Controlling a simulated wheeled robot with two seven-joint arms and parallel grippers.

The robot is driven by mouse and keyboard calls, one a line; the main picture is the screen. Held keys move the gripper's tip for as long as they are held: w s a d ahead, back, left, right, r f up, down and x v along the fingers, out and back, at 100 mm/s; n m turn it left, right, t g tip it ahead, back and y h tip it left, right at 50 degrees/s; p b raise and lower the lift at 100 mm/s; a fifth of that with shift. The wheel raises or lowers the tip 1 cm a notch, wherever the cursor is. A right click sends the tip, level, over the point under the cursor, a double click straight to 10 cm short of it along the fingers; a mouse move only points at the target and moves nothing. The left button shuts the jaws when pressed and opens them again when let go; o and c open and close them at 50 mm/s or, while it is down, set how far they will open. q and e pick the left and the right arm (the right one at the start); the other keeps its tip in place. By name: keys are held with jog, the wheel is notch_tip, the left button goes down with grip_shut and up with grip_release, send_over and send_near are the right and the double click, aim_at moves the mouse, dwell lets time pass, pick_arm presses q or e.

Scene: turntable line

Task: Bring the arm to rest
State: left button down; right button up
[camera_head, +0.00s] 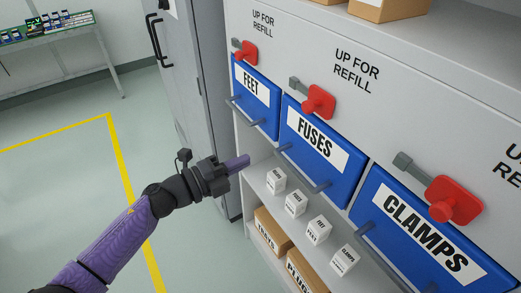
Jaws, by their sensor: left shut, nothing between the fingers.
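My left arm comes in from the lower left, with a purple sleeve and dark joints. Its gripper (238,163) is shut and empty. It points right, in front of the cabinet, near the shelf edge below the blue bins. It looks apart from the small white boxes, though the exact gap is hard to tell. My right gripper is not in view.
Blue bins labelled FEET (252,88), FUSES (318,140) and CLAMPS (430,235) have grey handles, with red flags (319,101) above. Several small white boxes (295,204) stand on the shelf below. Cardboard boxes (271,232) sit lower. Open floor (60,180) lies left.

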pick_arm(q)
jog(key=s+a+f+n+t+y+b, duration=0.1)
jog(key=s+a+f+n+y, duration=0.3)
jog(key=f, duration=0.4)
jog(key=s+a+f+n+y, duration=0.1)
jog(key=a+f+n+y, duration=0.25)
jog(key=f+n, duration=0.45)
jog(key=s+a+f+n+t+y+b, duration=0.1)
jog(key=s+a+f+n+y, duration=0.25)
jog(key=f, duration=0.55)
jog(key=s+a+f+n+g+y+b, duration=0.1)
jog(key=s+f+n+g+y, duration=0.15)
jog(key=s+f, duration=0.35)
jog(key=s+a+f+n+g+y, duration=0.1)
jog(key=s+a+f+n+g, duration=0.1)
jog(key=s+f+n, duration=0.35)
jog(key=s+f+n+g, duration=0.1)
jog(key=s+f+g, duration=0.2)
jog(key=s, duration=0.8)
jog(key=s+d+f+n+g, duration=0.1)
jog(key=s+f+n+g, duration=0.1)
jog(key=s, duration=0.9)
jog(key=shift+d+f+g+y+b, duration=0.25)
jog(key=shift+f+g+y+b, duration=0.15)
jog(key=shift+f+g, duration=0.45)
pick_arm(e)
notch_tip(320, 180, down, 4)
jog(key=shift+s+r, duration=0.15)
